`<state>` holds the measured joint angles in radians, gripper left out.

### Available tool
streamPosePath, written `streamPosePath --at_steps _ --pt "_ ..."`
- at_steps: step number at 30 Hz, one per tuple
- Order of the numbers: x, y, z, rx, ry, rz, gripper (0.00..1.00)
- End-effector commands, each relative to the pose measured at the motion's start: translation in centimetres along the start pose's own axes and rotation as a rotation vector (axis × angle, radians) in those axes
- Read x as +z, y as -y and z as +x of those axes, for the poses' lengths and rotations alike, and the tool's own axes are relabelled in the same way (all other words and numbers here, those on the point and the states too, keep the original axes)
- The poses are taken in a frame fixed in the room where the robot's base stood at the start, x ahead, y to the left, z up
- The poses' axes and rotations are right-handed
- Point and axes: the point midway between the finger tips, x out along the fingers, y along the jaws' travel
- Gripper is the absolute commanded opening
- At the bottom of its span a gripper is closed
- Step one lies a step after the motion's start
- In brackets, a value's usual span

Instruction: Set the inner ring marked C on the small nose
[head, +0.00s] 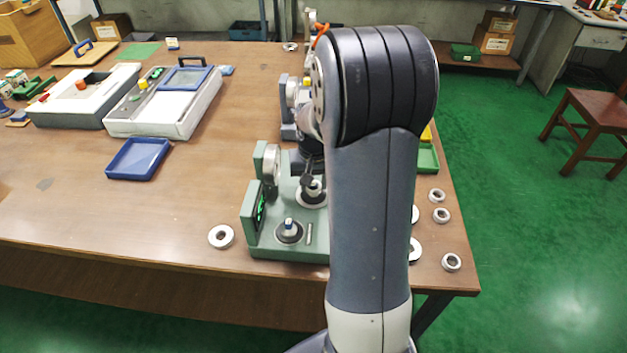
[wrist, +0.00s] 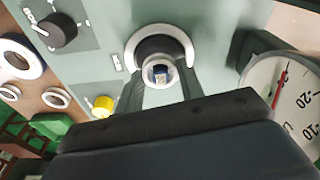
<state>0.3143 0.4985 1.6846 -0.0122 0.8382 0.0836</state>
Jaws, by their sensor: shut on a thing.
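My gripper (wrist: 160,88) is shut on a small metal inner ring (wrist: 148,75); the fingers lie on either side of it. No letter can be read on the ring. Through its opening a pale and blue tip shows. A dark round seat inside a broad pale collar (wrist: 185,42) lies just behind it. I cannot tell whether the ring is around the nose or above it. In the head view my gripper (head: 313,181) is low over the round seat (head: 311,201) of the green gauge stand (head: 270,246), partly hidden by my arm.
The stand carries a dial (wrist: 285,90), a black knob (wrist: 57,32) and a yellow button (wrist: 103,105). A blue tray (head: 138,158) is at the left; the table between is clear.

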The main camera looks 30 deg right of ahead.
Motion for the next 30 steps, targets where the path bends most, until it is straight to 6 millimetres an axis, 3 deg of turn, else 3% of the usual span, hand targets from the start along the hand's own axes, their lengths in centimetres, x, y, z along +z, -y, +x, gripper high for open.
streamPosePath --at_steps 15,16,24,30 --pt "0.2 0.0 1.7 0.0 0.0 0.0 0.13" --pt "0.2 0.0 1.5 0.0 0.0 0.0 0.39" --pt "0.2 0.0 1.5 0.0 0.0 0.0 0.61" --pt "0.2 0.0 1.5 0.0 0.0 0.0 0.62"
